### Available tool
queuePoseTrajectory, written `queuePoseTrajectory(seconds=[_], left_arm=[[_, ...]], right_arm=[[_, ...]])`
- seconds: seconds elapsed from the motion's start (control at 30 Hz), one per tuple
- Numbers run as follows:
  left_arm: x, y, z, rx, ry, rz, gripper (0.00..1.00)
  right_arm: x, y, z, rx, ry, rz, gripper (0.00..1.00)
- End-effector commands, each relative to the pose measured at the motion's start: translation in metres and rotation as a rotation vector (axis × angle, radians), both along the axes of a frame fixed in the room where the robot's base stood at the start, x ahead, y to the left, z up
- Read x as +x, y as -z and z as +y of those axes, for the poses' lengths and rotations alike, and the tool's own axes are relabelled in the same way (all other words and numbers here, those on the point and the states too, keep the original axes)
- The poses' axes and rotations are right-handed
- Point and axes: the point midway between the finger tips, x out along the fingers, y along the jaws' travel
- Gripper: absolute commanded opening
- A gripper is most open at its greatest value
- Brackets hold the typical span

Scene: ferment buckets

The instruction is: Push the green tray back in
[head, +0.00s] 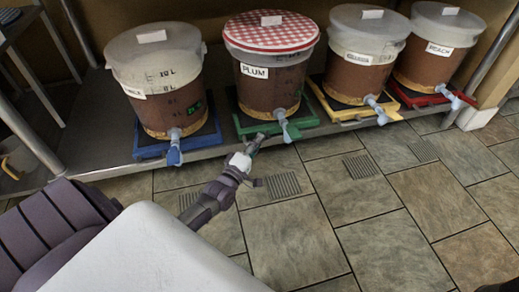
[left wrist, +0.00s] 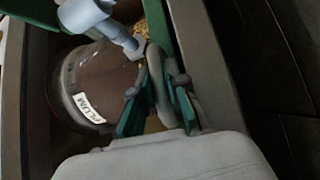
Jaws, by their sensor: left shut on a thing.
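The green tray (head: 305,123) lies on the low shelf under the bucket labelled PLUM (head: 270,85), which has a red-and-white checked cover. Its front rim is near the shelf's front edge. My left gripper (head: 256,141) is at the front of this tray, just left of the bucket's pale tap (head: 287,128). The exact contact is partly hidden by the fingers. My right gripper is not in view.
A blue tray (head: 150,151) with a bucket is at the left. A yellow tray (head: 345,112) and a red tray (head: 420,98), each with a bucket, are at the right. Their taps stick out in front. The tiled floor (head: 390,220) before the shelf is clear.

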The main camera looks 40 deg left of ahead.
Motion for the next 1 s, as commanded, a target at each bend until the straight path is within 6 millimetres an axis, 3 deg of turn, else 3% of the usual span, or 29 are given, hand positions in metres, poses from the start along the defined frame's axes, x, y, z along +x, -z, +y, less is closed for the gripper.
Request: queuePoseTrajectory(seconds=[0.17, 0.2, 0.37, 0.73, 1.0], left_arm=[[0.002, -0.001, 0.006, 0.002, -0.009, 0.002, 0.0], [0.002, -0.001, 0.006, 0.002, -0.009, 0.002, 0.15], [0.001, -0.001, 0.005, 0.002, -0.008, 0.002, 0.39], [-0.003, 0.001, 0.003, 0.001, -0.005, 0.005, 0.39], [-0.039, 0.005, 0.001, 0.002, -0.005, 0.005, 0.39]], right_arm=[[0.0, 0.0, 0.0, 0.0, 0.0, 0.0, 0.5], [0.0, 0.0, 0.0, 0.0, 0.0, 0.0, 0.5], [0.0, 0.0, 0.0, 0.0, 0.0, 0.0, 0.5], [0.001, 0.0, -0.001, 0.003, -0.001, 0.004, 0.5], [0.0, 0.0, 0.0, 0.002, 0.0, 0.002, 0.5]])
